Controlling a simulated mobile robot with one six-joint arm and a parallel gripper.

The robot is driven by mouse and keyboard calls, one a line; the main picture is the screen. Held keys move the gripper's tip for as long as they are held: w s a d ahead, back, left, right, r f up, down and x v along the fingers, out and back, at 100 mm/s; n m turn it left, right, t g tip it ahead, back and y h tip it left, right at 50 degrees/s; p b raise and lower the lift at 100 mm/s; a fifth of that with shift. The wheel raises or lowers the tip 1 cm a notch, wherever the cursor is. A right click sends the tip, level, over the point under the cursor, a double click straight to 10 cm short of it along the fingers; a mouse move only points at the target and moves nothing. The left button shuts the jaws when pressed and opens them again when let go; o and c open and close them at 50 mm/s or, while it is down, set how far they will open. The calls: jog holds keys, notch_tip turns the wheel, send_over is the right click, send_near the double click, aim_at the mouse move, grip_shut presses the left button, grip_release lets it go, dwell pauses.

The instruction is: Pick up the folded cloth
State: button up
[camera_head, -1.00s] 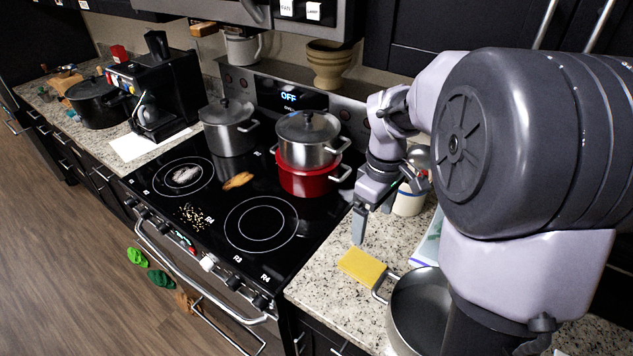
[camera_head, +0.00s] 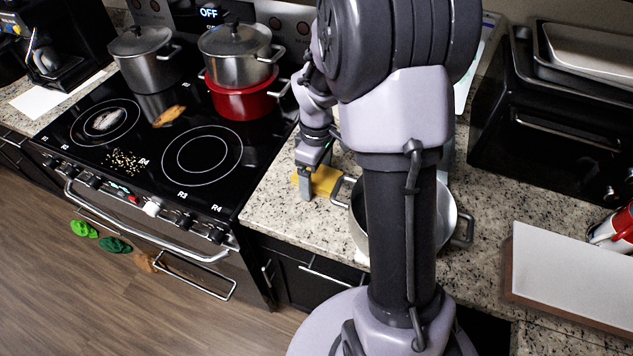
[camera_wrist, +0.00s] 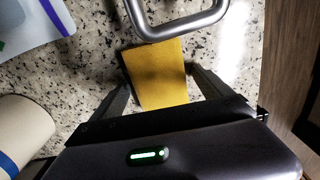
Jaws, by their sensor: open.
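The folded cloth is a flat yellow rectangle (camera_head: 325,179) on the speckled counter, just left of the stockpot's handle. In the wrist view the cloth (camera_wrist: 160,75) lies between the two fingers of my gripper (camera_wrist: 160,88), with one finger on each side. My gripper (camera_head: 318,188) is open and low over the cloth in the head view. I cannot tell whether the fingers touch it. Its near end is hidden by the gripper body in the wrist view.
A steel stockpot (camera_head: 455,215) stands to the right, its looped handle (camera_wrist: 180,28) close to the cloth's end. The stove (camera_head: 200,155) with pots is left. A white-wrapped roll (camera_wrist: 22,130) and a plastic bag (camera_wrist: 30,22) lie nearby. A white board (camera_head: 570,275) is far right.

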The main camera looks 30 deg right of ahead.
aim_at(317, 173)
jog(key=shift+r, duration=0.15)
jog(key=shift+c, duration=0.7)
jog(key=c, duration=1.3)
notch_tip(317, 173, up, 10)
jog(key=p, duration=0.4)
